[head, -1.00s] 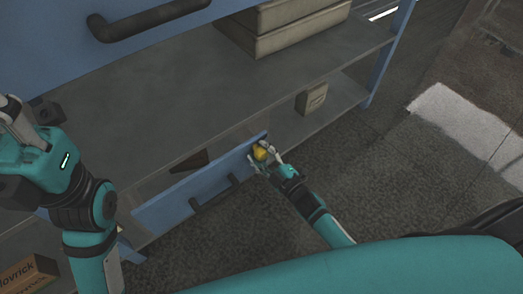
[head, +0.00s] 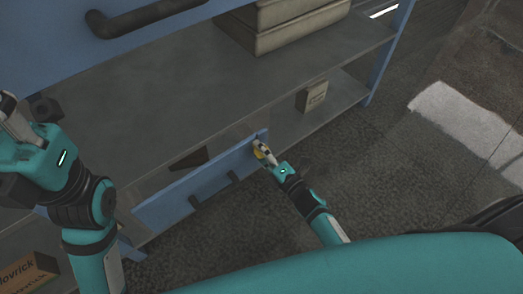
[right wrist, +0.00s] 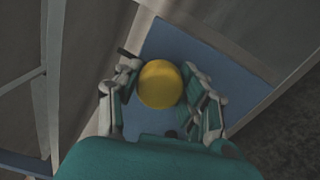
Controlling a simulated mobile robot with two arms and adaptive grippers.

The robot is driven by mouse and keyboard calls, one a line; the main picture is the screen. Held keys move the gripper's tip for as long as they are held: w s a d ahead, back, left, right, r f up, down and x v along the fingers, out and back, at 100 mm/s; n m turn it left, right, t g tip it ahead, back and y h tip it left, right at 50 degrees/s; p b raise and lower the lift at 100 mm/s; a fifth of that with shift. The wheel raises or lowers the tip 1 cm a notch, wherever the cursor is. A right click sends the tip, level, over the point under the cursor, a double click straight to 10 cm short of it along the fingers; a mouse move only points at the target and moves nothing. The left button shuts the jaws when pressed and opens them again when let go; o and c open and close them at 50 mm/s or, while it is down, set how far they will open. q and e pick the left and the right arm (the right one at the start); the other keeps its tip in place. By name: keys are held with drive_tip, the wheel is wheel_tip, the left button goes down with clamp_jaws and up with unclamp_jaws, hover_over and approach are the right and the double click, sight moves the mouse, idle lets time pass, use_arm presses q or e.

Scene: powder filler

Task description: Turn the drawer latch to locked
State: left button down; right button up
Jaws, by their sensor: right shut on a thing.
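The blue drawer (head: 205,182) sits low in the bench, with a dark bar handle (head: 214,189) on its front. The yellow latch knob (right wrist: 160,85) is at the right end of the drawer front. My right gripper (head: 262,149) is at the knob, its fingers on either side of it and shut on it. In the right wrist view the knob is round and lies between the fingers (right wrist: 162,90). Which way the latch is turned cannot be told. My left gripper (head: 14,118) is at the left edge, away from the drawer; its fingertips are not clearly seen.
A small box (head: 312,97) stands on the lower shelf right of the drawer. Larger stacked boxes (head: 290,25) stand on the shelf above. A cardboard box (head: 28,275) is at the lower left. The floor (head: 390,185) at the right is clear.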

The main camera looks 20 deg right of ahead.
drive_tip(key=shift+n, duration=0.6)
drive_tip(key=o, duration=1.2)
drive_tip(key=v, duration=1.2)
